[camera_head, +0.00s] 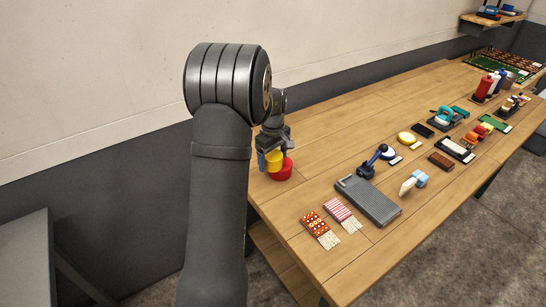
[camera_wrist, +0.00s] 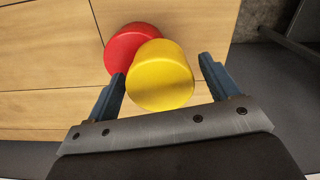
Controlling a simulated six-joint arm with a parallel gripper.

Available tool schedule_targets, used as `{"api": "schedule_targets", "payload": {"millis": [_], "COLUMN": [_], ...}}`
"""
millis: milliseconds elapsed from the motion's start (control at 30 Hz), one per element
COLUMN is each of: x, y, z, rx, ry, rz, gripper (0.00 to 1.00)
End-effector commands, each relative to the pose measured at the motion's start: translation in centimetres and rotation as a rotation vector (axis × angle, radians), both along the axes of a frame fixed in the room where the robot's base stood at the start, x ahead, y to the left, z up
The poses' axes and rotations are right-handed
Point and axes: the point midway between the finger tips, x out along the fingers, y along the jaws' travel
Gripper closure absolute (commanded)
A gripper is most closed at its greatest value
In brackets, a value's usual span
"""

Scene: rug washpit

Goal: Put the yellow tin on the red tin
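The yellow tin (camera_head: 275,158) is between the two blue-grey fingers of my gripper (camera_head: 268,152) in the head view. In the wrist view my gripper (camera_wrist: 161,68) has a finger on each side of the yellow tin (camera_wrist: 161,82), seeming shut on it, with the right finger's contact unclear. The red tin (camera_head: 284,172) is on the near left end of the table. In the wrist view the red tin (camera_wrist: 120,48) shows up and left of the yellow tin, partly hidden by it. I cannot tell whether the tins touch.
The wooden table (camera_head: 320,150) runs back along the wall. A grey board (camera_head: 370,202), a blue-handled tool (camera_head: 368,168) and two fringed rug samples (camera_head: 318,228) (camera_head: 342,214) lie to the right. Bare wood separates them from the red tin.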

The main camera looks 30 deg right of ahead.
Motion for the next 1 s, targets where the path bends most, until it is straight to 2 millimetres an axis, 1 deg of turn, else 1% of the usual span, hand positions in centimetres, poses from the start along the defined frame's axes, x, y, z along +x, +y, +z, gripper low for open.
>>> {"api": "schedule_targets", "payload": {"millis": [167, 267, 367, 600, 700, 833, 1000], "x": [0.0, 0.0, 0.1, 0.1, 0.0, 0.0, 0.0], "y": [0.0, 0.0, -0.1, -0.1, 0.0, 0.0, 0.0], "z": [0.2, 1.1, 2.8, 8.1, 9.9, 11.5, 12.3], "rx": [-0.001, -0.002, -0.003, -0.002, -0.003, -0.001, 0.000], "ry": [-0.001, -0.002, -0.004, -0.004, -0.003, -0.002, -0.001], "rz": [0.000, 0.000, 0.000, 0.000, 0.000, 0.000, 0.000], "gripper": [0.20, 0.20, 0.20, 0.20, 0.20, 0.20, 0.20]}}
